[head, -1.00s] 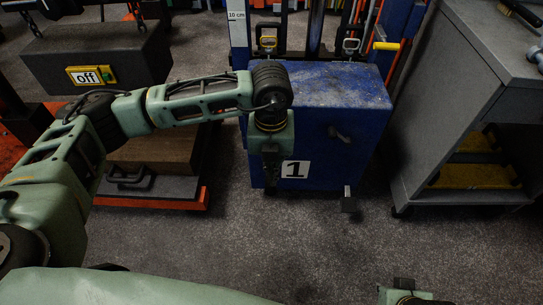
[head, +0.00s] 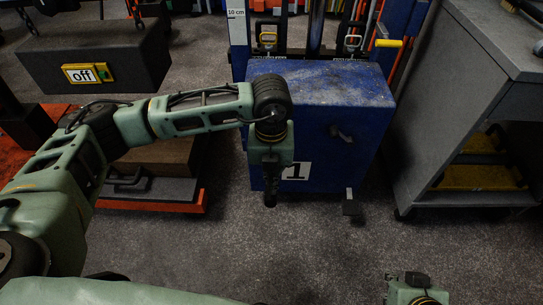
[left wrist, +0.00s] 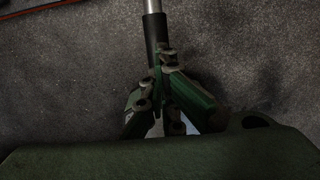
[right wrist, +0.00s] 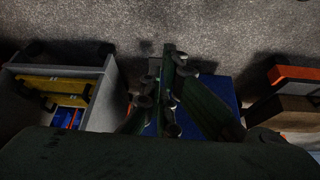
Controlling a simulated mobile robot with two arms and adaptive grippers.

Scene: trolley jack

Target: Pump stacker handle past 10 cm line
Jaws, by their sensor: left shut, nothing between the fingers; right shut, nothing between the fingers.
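The blue stacker (head: 325,105), labelled 1, stands in the middle of the head view. A marked scale (head: 237,14) reading 10 cm shows at its upper left. My left gripper (head: 269,180) hangs in front of the stacker, shut. In the left wrist view its fingertips (left wrist: 164,62) are at the black grip (left wrist: 154,35) of a silver rod, the handle; I cannot tell whether they touch. The grip's dark end seems to show below the gripper in the head view.
A grey cabinet (head: 463,115) with yellow drawers stands at the right. A dark box with an off label (head: 88,73) is at the upper left. A brown block (head: 160,157) rests on an orange-edged platform below it. A small pedal (head: 350,206) sticks out of the stacker. Floor in front is clear.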

